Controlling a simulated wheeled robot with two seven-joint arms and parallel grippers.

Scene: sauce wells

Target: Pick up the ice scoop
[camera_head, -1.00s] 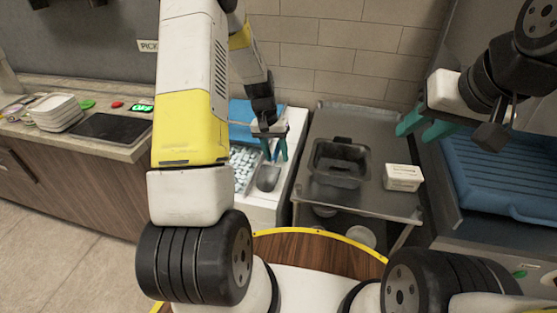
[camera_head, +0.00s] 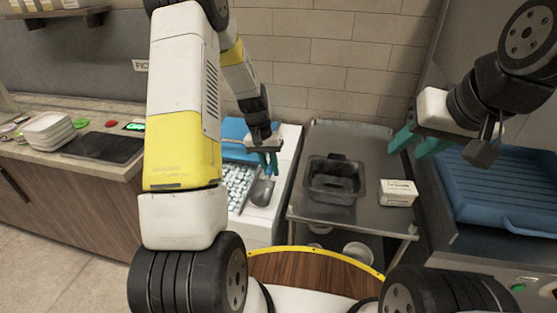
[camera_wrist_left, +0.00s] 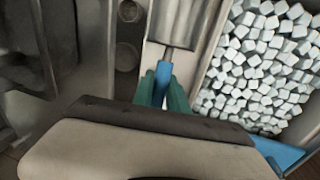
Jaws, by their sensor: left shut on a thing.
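The ice scoop has a grey metal bowl (camera_head: 262,192) and a blue handle (camera_wrist_left: 162,84). In the head view the bowl lies at the right side of the white ice bin, beside the ice. My left gripper (camera_head: 263,168) is above the bin. In the left wrist view its green fingers (camera_wrist_left: 165,92) are shut on the blue handle, one on each side. The bowl reaches away from the fingers and shows only partly there. My right gripper (camera_head: 418,142) is empty at the right, with its green fingers apart, far from the scoop.
Ice cubes (camera_wrist_left: 262,70) fill the bin next to the scoop. A steel table (camera_head: 310,205) to the right carries a dark metal pan (camera_head: 334,188) and a small white tub (camera_head: 398,194). A blue ridged tray (camera_head: 505,190) is further right. A counter with stacked white trays (camera_head: 48,130) is left.

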